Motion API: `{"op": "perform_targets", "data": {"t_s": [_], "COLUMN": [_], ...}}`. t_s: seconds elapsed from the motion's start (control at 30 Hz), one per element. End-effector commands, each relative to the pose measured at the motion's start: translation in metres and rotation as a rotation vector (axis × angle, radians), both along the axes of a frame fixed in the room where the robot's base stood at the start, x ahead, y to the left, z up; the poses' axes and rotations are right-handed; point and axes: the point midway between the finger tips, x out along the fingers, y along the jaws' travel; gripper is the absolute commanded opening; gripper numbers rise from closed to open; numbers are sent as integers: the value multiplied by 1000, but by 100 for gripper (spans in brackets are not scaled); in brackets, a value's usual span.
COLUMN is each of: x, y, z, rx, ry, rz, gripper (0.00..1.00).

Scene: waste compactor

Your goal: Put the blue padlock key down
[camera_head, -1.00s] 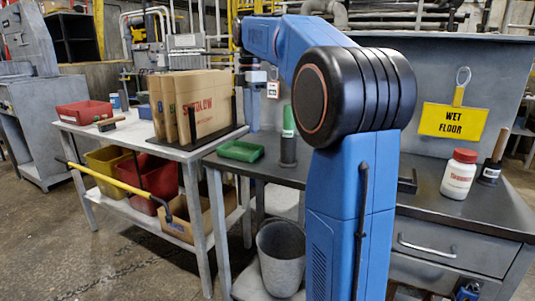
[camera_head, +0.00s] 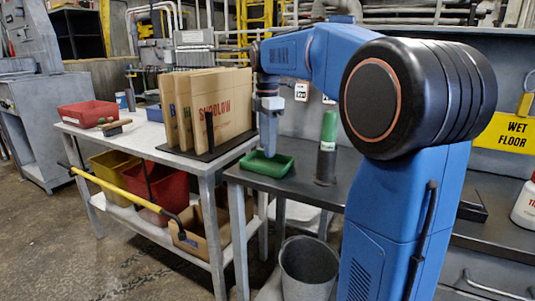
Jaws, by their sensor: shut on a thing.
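My gripper (camera_head: 269,150) points down over the small green tray (camera_head: 281,168), at the left end of the dark workbench. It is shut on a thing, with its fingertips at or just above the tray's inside. The blue padlock key is too small to make out at the fingertips. Whether it touches the tray floor I cannot tell.
A green-topped dark cylinder (camera_head: 327,148) stands close right of the tray. Cardboard sheets (camera_head: 222,106) stand in a rack on the light table to the left. A grey bucket (camera_head: 308,268) is below. The dark bench (camera_head: 344,170) has some bare surface.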

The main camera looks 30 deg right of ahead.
Motion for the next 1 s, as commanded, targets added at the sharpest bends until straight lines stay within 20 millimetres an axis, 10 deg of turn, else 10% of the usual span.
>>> {"op": "perform_targets", "data": {"t_s": [0.67,0.7,0.73,1.0], "x": [0,0,0,0], "y": [0,0,0,0], "z": [-39,-39,-39,-39], "rx": [0,0,0,0], "ry": [2,1,1,1], "rz": [0,0,0,0], "gripper": [15,49,56,59]}}
